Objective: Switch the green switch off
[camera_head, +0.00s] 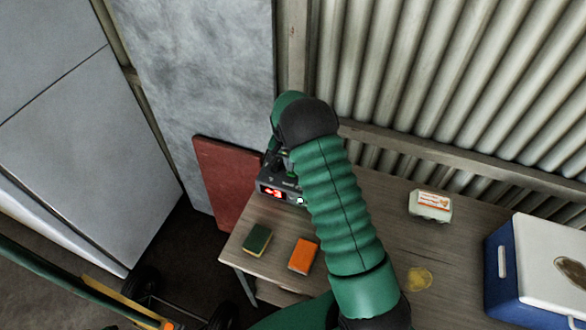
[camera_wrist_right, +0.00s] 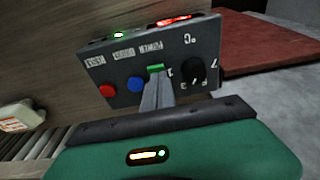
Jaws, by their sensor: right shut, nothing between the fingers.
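A grey control box (camera_head: 267,183) stands on the wooden table, partly hidden behind my right arm. In the right wrist view its panel (camera_wrist_right: 117,77) carries the green switch (camera_wrist_right: 155,68), a blue button (camera_wrist_right: 135,84), a red button (camera_wrist_right: 107,91) and a black knob (camera_wrist_right: 192,71). The panel lettering appears upside down there. My right gripper (camera_wrist_right: 157,84) is shut and empty, its fingertips at the lower edge of the green switch in that picture. I cannot tell whether they touch it. My left gripper is not in view.
On the table (camera_head: 355,188) lie a green-yellow sponge (camera_head: 257,239), an orange block (camera_head: 303,255), an egg carton (camera_head: 430,205) and a yellowish patch (camera_head: 419,279). A blue-white cooler (camera_head: 540,270) stands right. A red board (camera_head: 222,180) leans behind the table's left end.

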